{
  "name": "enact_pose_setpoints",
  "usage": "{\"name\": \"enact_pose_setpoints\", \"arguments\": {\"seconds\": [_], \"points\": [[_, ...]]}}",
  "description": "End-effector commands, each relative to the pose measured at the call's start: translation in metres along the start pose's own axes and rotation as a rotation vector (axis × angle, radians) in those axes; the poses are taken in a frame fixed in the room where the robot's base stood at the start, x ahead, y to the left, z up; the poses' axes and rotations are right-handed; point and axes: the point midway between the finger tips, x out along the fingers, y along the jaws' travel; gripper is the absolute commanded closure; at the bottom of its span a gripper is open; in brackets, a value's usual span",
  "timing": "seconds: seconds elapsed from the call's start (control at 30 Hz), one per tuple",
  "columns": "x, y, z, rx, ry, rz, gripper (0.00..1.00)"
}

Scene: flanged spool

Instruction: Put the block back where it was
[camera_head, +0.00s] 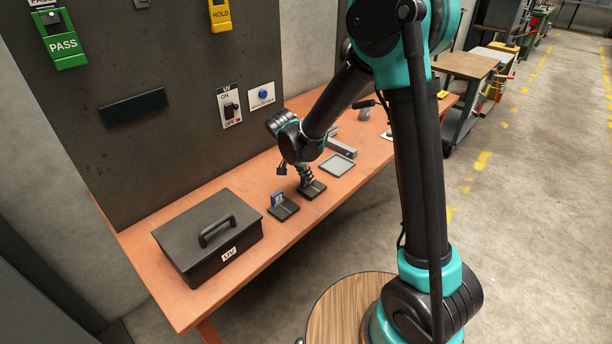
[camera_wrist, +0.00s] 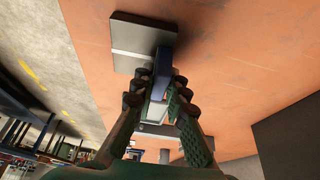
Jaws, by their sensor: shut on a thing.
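My gripper (camera_head: 306,180) reaches down at the dark flat stand (camera_head: 315,190) near the table's front edge. In the wrist view my gripper (camera_wrist: 161,80) is shut on a dark blue block (camera_wrist: 163,62), which stands out between the fingertips. The block overlaps the right edge of a dark plate with a light stripe (camera_wrist: 130,35). I cannot tell whether the block touches that plate. In the head view the fingers largely hide what they hold. A small blue piece with a pale label (camera_head: 277,198) stands on another dark stand (camera_head: 287,212) to the left.
A black lidded UV box (camera_head: 205,240) stands at the left of the table (camera_head: 150,290). A grey square tray (camera_head: 337,165) and a grey bar (camera_head: 341,149) lie right of my gripper. The dark back panel (camera_head: 150,60) carries a UV switch (camera_head: 229,106) and a blue button (camera_head: 262,94).

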Motion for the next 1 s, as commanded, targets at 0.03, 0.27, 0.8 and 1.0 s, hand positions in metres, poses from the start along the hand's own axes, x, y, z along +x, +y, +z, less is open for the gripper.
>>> {"name": "enact_pose_setpoints", "arguments": {"seconds": [0.03,0.27,0.8,1.0], "points": [[0.000,0.000,0.000,0.000,0.000,0.000,1.00],[0.001,0.000,0.000,0.000,0.000,0.000,1.00],[0.001,0.000,0.000,0.000,0.000,0.000,0.66],[-0.019,0.000,0.000,-0.002,0.000,0.000,0.66]]}}
